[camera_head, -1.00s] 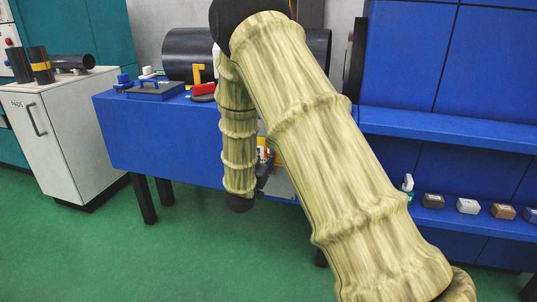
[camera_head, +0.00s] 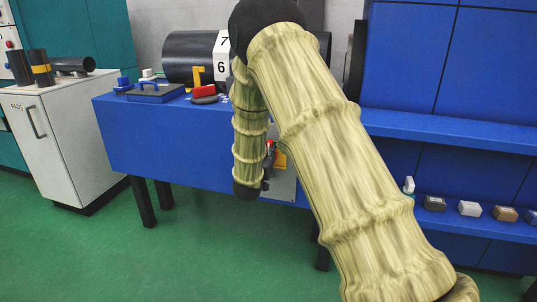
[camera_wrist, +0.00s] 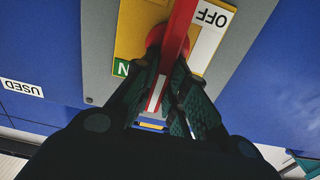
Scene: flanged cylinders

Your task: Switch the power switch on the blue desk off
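The power switch (camera_wrist: 128,32) is on the blue desk's front, with a yellow plate, red handle (camera_wrist: 179,32) and grey backing panel. In the wrist view, a white OFF label (camera_wrist: 211,22) is at upper right and a green label ending in N (camera_wrist: 121,67) at left. My gripper (camera_wrist: 166,68) has its dark fingers on either side of the red handle, tips close to it. I cannot tell whether both fingers press on it. In the head view, my gripper (camera_head: 267,163) is at the desk front, and my arm hides much of the switch.
The blue desk (camera_head: 165,140) carries a large black cylinder (camera_head: 190,56), a blue tray-like item (camera_head: 156,92) and a red-handled item (camera_head: 204,91). A white cabinet (camera_head: 60,145) stands left. Blue shelving (camera_head: 450,126) with small blocks stands right. Green floor in front is clear.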

